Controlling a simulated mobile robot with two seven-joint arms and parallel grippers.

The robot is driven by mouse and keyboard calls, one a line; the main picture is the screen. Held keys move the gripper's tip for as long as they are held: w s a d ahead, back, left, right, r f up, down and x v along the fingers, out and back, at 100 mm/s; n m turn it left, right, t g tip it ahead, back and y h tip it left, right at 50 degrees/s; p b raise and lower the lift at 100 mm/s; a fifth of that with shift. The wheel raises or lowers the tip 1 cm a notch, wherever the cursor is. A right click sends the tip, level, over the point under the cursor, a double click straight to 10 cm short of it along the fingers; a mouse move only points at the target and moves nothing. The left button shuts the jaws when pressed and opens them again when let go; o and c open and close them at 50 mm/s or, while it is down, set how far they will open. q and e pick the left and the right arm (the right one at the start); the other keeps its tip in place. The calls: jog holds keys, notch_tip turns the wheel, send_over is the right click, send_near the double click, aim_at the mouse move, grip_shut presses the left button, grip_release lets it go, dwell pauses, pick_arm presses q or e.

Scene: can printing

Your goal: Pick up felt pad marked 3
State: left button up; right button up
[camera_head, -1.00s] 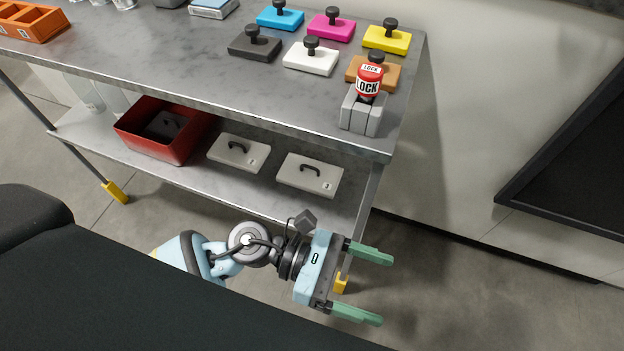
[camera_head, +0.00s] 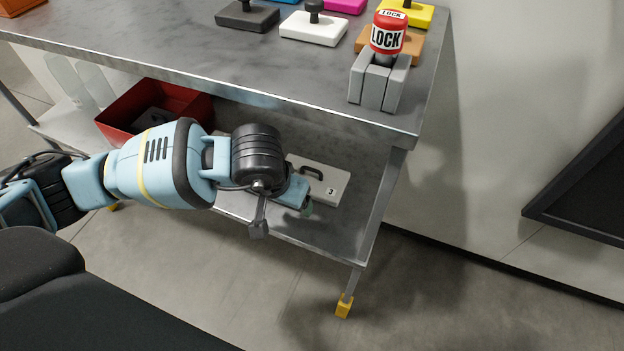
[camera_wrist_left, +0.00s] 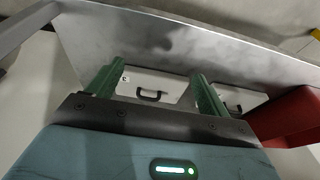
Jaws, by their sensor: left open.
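The felt pad marked 3 (camera_head: 335,186) is a flat white block with a dark handle. It lies on the lower shelf (camera_head: 345,222) under the right end of the table. In the head view my left gripper (camera_head: 305,198) is at the pad's left front side, largely hidden by its own wrist. In the left wrist view my open green fingers (camera_wrist_left: 155,82) point at the pad (camera_wrist_left: 170,82), with its handle (camera_wrist_left: 152,95) between them. Nothing is held. I cannot tell whether the fingers touch the pad. My right gripper is not in view.
A second white pad (camera_wrist_left: 240,98) and a red bin (camera_wrist_left: 287,118) sit beside it on the shelf. The tabletop (camera_head: 200,50) is close above, with a table leg (camera_head: 378,210) at right.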

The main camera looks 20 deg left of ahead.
pick_arm(q)
jog(key=b, duration=0.2)
send_over(311, 169)
jog(key=s, duration=0.3)
jog(key=shift+w, duration=0.75)
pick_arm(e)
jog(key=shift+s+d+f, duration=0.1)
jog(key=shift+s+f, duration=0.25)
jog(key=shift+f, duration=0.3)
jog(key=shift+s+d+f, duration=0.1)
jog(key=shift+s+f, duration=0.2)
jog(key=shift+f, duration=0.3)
pick_arm(q)
jog(key=shift+f, duration=0.1)
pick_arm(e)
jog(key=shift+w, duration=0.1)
pick_arm(q)
jog(key=shift+f+b, duration=0.3)
jog(key=b+x, duration=0.1)
jog(key=x, duration=0.3)
jog(key=shift+w+f, duration=0.1)
jog(key=shift+f, duration=0.05)
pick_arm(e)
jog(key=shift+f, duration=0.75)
pick_arm(q)
jog(key=shift+c, duration=0.2)
jog(key=c, duration=1.3)
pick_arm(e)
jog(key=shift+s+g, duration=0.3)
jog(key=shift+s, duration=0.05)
